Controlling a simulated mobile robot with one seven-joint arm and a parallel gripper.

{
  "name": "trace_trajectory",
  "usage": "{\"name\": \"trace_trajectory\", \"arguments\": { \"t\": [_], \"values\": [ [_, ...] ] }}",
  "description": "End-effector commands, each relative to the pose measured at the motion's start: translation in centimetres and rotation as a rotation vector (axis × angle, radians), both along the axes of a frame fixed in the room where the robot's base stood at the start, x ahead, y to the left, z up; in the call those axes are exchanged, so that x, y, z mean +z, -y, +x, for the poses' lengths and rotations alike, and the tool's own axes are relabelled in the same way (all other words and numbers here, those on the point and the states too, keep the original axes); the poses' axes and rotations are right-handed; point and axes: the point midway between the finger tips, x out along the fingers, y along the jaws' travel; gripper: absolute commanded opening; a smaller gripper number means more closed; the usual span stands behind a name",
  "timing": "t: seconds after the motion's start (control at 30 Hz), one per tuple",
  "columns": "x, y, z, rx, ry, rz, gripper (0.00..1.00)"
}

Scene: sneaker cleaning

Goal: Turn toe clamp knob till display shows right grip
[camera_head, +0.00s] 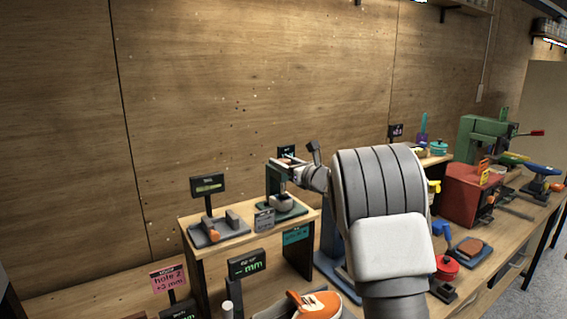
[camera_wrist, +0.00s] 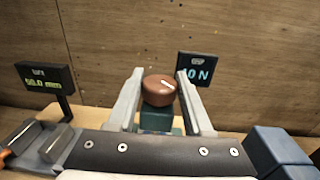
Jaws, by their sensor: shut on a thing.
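In the wrist view a round brown-red knob (camera_wrist: 158,92) with a white pointer line sits on a dark green block. My gripper (camera_wrist: 160,75) has one grey finger on each side of the knob and is shut on it. The pointer line slants toward the lower right. Behind the right finger a black display (camera_wrist: 200,68) shows cyan text ending in "0 N"; its first digit is partly covered. In the head view my gripper (camera_head: 290,162) is at the top of the green clamp stand (camera_head: 285,210), and my arm hides part of the bench.
A second display (camera_wrist: 45,78) at the left reads in mm, above a grey vise-like fixture (camera_head: 215,232). An orange sneaker (camera_head: 312,304) lies in front. A red machine (camera_head: 465,190) and a green press (camera_head: 485,140) stand at the right. The wooden wall is behind.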

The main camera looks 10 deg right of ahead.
Motion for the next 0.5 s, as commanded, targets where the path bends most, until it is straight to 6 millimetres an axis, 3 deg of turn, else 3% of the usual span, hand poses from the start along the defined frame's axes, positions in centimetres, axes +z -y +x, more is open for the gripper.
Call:
{"name": "trace_trajectory", "arguments": {
  "t": [0.5],
  "values": [
    [-0.64, -0.10, -0.07, -0.065, 0.002, 0.000, 0.00]
  ]
}}
